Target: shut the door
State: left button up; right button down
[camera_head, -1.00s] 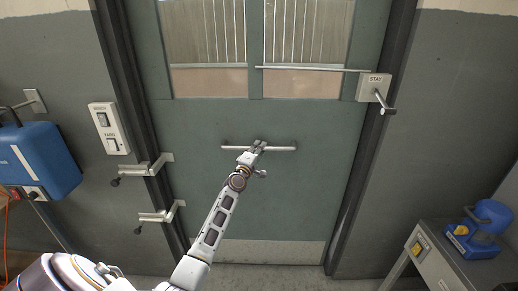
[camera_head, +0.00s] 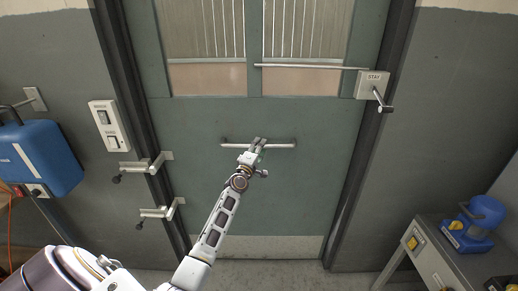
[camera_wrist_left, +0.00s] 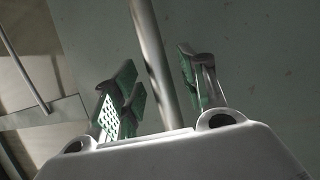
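The grey-green door (camera_head: 200,125) fills the middle of the head view, between dark frame posts. It looks close to flush with its frame, but I cannot tell if it is fully shut. A horizontal metal bar handle (camera_head: 282,145) crosses its middle. My left gripper (camera_head: 259,143) is at the middle of this handle. In the left wrist view its fingers (camera_wrist_left: 160,88) are apart, with the handle bar (camera_wrist_left: 150,50) running between them; gaps show on both sides of the bar. My right gripper is not in view.
A box marked STAY (camera_head: 371,84) with a lever is at the door's right, with a thin rod (camera_head: 310,67) across the glazing. Two latches (camera_head: 147,165) with black knobs sit at the left post. A blue case (camera_head: 40,158) is at left, a grey bench (camera_head: 440,258) at right.

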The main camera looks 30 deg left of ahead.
pick_arm(q)
jog(key=shift+w+a, duration=0.1)
jog(key=shift+w, duration=0.05)
jog(key=v, duration=1.2)
dwell(0.7)
jog(key=shift+f+m, duration=0.1)
jog(key=shift+m, duration=0.2)
dwell(0.5)
